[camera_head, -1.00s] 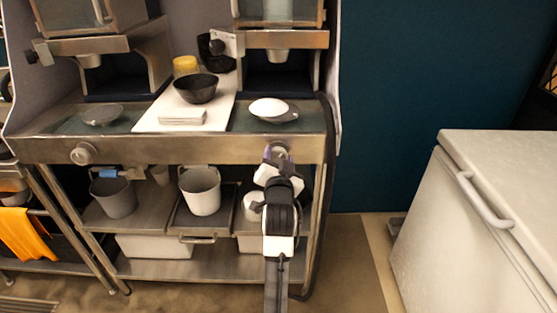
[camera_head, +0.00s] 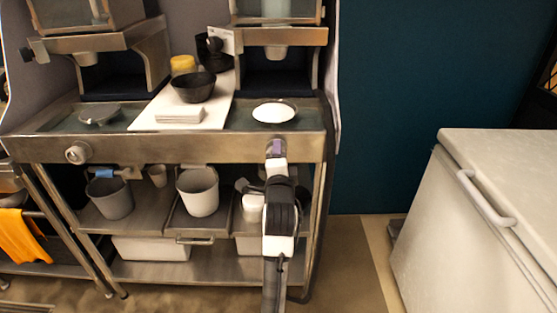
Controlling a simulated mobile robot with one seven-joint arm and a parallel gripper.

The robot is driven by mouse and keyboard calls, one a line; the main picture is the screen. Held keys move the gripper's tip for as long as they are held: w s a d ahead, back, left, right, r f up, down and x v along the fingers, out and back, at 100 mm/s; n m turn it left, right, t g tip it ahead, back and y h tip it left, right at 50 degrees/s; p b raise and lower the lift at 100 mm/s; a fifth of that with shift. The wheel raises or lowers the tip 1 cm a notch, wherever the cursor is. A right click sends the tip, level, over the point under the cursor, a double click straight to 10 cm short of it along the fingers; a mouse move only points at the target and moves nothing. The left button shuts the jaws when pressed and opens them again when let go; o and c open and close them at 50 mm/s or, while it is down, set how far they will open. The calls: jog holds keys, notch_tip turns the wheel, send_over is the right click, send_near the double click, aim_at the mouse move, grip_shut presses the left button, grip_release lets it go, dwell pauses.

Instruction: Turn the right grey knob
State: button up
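The right grey knob sits on the metal front panel (camera_head: 200,149) below the white plate, and my gripper (camera_head: 276,150) now covers nearly all of it. The gripper is upright at the panel, its fingertip end right at the knob's place. I cannot tell whether the fingers are closed on the knob. The left grey knob (camera_head: 78,152) is on the same panel at the far left, clear of the arm.
A white board (camera_head: 150,121) holds a black bowl (camera_head: 194,87). Grey buckets (camera_head: 198,190) stand on the shelf below. A white chest (camera_head: 440,220) is at right, with open floor between.

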jog(key=shift+f+m+b, duration=0.1)
jog(key=shift+m+b, duration=0.2)
jog(key=shift+m, duration=1.3)
jog(key=o, duration=0.9)
jog(key=shift+s, duration=0.1)
jog(key=shift+s+p, duration=2.9)
jog(key=shift+s, duration=3.9)
